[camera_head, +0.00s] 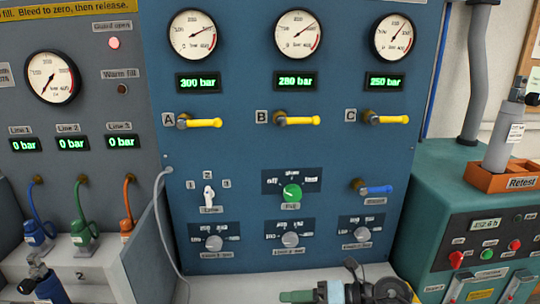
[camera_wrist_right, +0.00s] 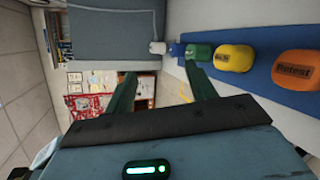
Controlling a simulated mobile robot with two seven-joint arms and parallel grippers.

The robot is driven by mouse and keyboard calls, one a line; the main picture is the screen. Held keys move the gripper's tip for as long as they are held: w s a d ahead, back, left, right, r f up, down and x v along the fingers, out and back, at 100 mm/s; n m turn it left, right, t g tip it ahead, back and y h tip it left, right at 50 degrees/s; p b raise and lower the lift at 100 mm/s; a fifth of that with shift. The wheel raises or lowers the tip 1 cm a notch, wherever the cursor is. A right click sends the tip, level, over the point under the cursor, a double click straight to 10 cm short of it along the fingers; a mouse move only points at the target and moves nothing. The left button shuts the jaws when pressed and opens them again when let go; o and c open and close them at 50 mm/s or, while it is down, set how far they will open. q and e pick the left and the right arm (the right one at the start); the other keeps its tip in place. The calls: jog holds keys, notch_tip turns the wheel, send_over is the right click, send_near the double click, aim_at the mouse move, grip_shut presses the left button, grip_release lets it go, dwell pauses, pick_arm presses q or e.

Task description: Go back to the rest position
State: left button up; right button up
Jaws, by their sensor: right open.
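My right gripper (camera_wrist_right: 160,75) shows in the right wrist view. Its two dark green fingers stand wide apart with nothing between them. It points out over open space toward a far wall. I cannot make out my left gripper in the head view.
The blue panel (camera_head: 240,150) carries gauges, yellow levers and knobs. A dark blue cylinder (camera_head: 45,282) stands lower left; black and teal parts (camera_head: 355,290) lie at the bottom. A grey cylinder (camera_head: 505,135) stands in an orange Retest tray (camera_head: 490,180). Labelled bins (camera_wrist_right: 235,58) line a blue strip.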

notch_tip(320, 180, up, 4)
jog(key=s+d+f+m+t+h, duration=0.1)
jog(key=s+d+m+t, duration=0.1)
jog(key=m+t, duration=1.25)
jog(key=s+d+f+m+g+h, duration=0.5)
jog(key=s+d+f+m+h, duration=0.65)
jog(key=m, duration=0.45)
jog(key=s+d+f+m+g, duration=0.1)
jog(key=s+f+m+g, duration=0.2)
jog(key=s, duration=0.6)
jog(key=s+d+f+m+g, duration=0.1)
jog(key=s+f+g, duration=0.1)
jog(key=s+g, duration=0.5)
jog(key=s+d+f+m+g, duration=0.2)
jog(key=s+f+g, duration=0.1)
jog(key=s, duration=0.8)
pick_arm(q)
jog(key=shift+w+a+r+t+p, duration=0.15)
jog(key=shift+w+r+t+p, duration=0.15)
jog(key=shift+w+r+p, duration=0.75)
pick_arm(e)
jog(key=w+a+f+t, duration=0.3)
jog(key=w+f+t, duration=0.4)
jog(key=t, duration=0.2)
jog(key=shift+w+a+f+y, duration=0.15)
jog(key=shift+w+a+y, duration=0.1)
jog(key=shift+y, duration=0.2)
